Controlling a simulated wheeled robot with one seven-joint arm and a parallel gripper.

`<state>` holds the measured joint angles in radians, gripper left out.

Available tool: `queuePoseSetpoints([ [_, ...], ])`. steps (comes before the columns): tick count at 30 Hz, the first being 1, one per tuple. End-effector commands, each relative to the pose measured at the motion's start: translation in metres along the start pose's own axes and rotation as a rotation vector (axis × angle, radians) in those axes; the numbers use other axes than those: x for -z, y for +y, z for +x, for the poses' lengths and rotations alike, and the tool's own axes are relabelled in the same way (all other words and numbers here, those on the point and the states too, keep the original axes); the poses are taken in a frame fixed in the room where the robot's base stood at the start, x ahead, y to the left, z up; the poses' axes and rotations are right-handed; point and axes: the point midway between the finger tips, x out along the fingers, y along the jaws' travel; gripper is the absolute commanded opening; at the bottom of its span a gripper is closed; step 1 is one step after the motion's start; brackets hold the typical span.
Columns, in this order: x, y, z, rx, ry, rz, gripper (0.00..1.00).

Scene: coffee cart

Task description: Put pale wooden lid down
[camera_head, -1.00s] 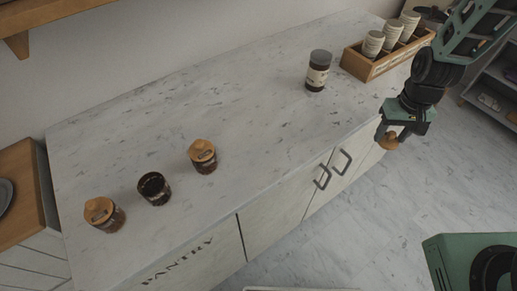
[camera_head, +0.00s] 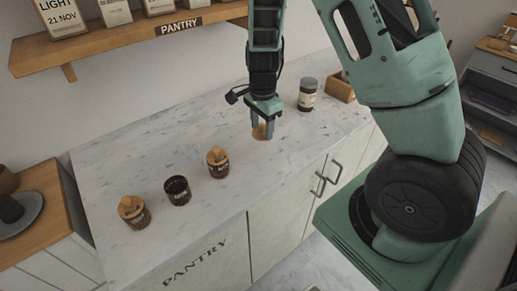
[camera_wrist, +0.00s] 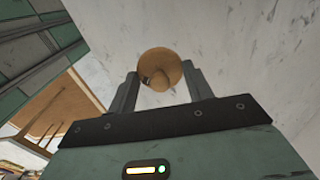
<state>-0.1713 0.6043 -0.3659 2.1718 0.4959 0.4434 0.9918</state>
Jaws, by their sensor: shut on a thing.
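My gripper (camera_head: 263,128) is shut on the pale wooden lid (camera_head: 260,133) and holds it over the marble counter. The round lid also shows between the two fingers in the wrist view (camera_wrist: 160,66). An open dark jar (camera_head: 177,190) without a lid stands on the counter to the left. A jar with a wooden lid (camera_head: 132,211) stands left of it, and another wooden-lidded jar (camera_head: 217,161) stands right of it. The gap between the held lid and the counter is hard to judge.
A dark-capped jar (camera_head: 308,94) stands behind and right of my gripper, near a wooden box (camera_head: 341,87) partly hidden by my arm. The marble counter (camera_head: 150,155) is bare around the jars. A wall shelf (camera_head: 120,40) with labelled packets hangs above the counter's back edge.

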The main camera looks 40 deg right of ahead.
Motion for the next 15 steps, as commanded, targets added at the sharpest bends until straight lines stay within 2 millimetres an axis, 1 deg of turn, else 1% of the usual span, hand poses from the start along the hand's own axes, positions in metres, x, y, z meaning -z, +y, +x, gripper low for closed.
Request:
queuePoseSetpoints([
  [1, 0.002, -0.003, -0.007, 0.001, 0.002, 0.115, 0.29],
  [3, 0.005, -0.005, -0.013, 0.000, 0.001, 0.262, 0.29],
  [6, 0.008, -0.007, -0.020, 0.000, 0.001, 0.416, 0.29],
  [9, 0.009, -0.009, -0.024, -0.001, 0.000, 0.506, 0.29],
  [11, 0.010, -0.009, -0.021, -0.002, 0.001, 0.536, 0.29],
  [14, 0.011, -0.008, -0.006, -0.006, 0.001, 0.554, 0.29],
  [15, 0.011, -0.008, 0.002, -0.006, 0.002, 0.554, 0.29],
])
